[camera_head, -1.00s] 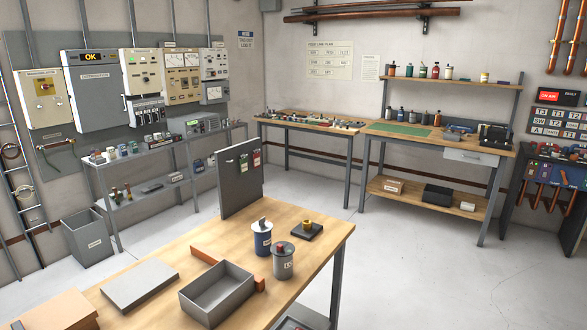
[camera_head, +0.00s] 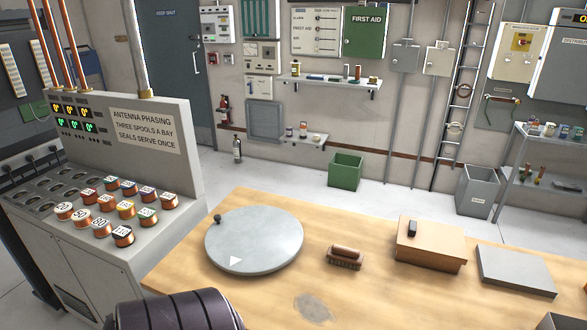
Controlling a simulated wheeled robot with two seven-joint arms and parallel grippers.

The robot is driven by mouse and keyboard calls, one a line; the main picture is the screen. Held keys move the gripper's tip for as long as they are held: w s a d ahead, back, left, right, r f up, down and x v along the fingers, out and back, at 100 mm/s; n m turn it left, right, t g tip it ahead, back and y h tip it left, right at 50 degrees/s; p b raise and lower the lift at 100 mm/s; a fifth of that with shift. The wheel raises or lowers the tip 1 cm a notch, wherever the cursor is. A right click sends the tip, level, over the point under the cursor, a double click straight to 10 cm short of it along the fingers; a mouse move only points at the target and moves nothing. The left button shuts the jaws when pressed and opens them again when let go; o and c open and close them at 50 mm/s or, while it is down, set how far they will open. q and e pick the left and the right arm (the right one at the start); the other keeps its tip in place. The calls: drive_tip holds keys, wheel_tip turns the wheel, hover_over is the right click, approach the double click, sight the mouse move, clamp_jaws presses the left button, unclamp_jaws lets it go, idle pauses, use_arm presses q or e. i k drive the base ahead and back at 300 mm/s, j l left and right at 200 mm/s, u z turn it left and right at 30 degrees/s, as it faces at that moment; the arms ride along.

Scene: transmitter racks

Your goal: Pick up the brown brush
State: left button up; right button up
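A brown brush (camera_head: 345,256) lies on the wooden table. It has a rounded brown back on top and short bristles below. It sits between a round grey disc and a tan box, apart from both. Nothing touches it from above. Neither of my grippers shows in the head view.
The wooden table (camera_head: 395,300) also bears the round grey disc (camera_head: 255,240) with a small knob, the tan box (camera_head: 430,244) and a flat grey slab (camera_head: 515,270). A console with copper spools (camera_head: 120,212) stands left.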

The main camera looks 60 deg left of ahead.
sight(342, 254)
drive_tip(key=u, duration=1.5)
drive_tip(key=k+l+u, duration=0.2)
